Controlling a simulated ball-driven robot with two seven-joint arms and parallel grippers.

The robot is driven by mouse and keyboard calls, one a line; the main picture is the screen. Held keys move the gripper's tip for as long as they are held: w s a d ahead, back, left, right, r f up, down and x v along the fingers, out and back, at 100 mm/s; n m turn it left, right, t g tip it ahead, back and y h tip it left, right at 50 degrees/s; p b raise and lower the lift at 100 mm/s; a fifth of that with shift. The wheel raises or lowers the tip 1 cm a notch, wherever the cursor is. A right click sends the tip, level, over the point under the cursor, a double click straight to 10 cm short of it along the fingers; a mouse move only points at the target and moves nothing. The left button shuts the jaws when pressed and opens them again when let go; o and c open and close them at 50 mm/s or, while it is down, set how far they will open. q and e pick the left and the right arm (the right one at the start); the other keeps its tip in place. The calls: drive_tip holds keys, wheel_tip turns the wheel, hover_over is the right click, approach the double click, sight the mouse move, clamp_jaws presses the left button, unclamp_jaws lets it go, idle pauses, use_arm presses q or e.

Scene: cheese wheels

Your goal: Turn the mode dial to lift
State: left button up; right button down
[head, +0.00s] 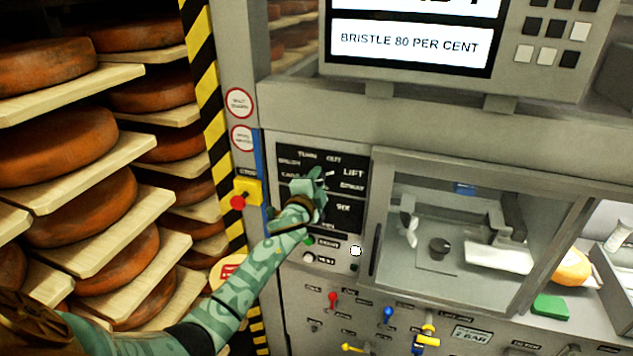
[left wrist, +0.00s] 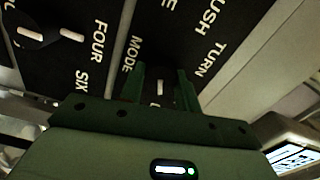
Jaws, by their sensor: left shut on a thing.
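The mode dial shows in the left wrist view as a dark knob with a white pointer mark (left wrist: 160,87). The words MODE, TURN and BRUSH are printed around it. My left gripper (left wrist: 160,86) has one finger on each side of the knob and is shut on it. In the head view my left gripper (head: 316,180) covers most of the dial on the black label panel (head: 345,158). The LIFT label (head: 353,172) is readable to the right of the gripper. I cannot tell for sure which label the pointer faces. My right gripper is not in view.
A second dial (left wrist: 38,36) with FOUR and SIX sits beside the mode dial. Left of the panel is a yellow stop box (head: 248,191) with a red button. A glass-fronted chamber (head: 460,225) is to the right. Cheese wheels (head: 75,150) fill shelves at left.

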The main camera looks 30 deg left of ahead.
use_arm(q)
drive_tip(key=o, duration=1)
drive_tip(key=shift+c, duration=0.2)
drive_tip(key=b+v, duration=0.1)
drive_tip(key=v, duration=1.5)
drive_tip(key=shift+d, duration=0.2)
drive_tip(key=shift+s, duration=0.1)
